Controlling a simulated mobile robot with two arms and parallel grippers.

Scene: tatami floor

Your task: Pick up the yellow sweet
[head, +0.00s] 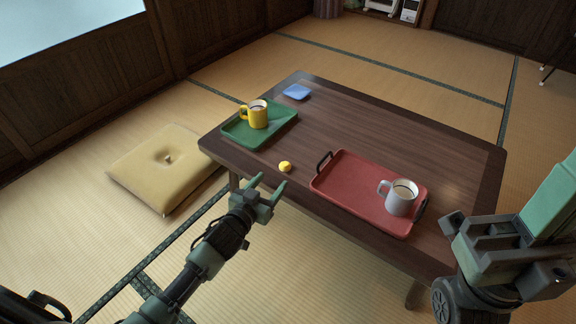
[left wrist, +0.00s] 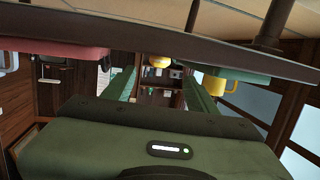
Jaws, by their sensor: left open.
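The yellow sweet (head: 285,166) is a small round piece on the near edge of the dark wooden table (head: 345,125), between the green and red trays. In the left wrist view, which is upside down, the sweet (left wrist: 160,62) shows between my two fingers. My left gripper (head: 269,183) is open and empty, just short of the table edge, with its fingers pointing toward the sweet and not touching it. Its fingers also show in the left wrist view (left wrist: 162,90). Part of my right arm shows at the right, but its fingers are not visible.
A green tray (head: 282,128) with a yellow mug (head: 258,117) stands at the table's left. A red tray (head: 345,183) with a white mug (head: 400,200) is at the right. A blue item (head: 297,91) lies behind. A cushion (head: 165,170) lies on the floor.

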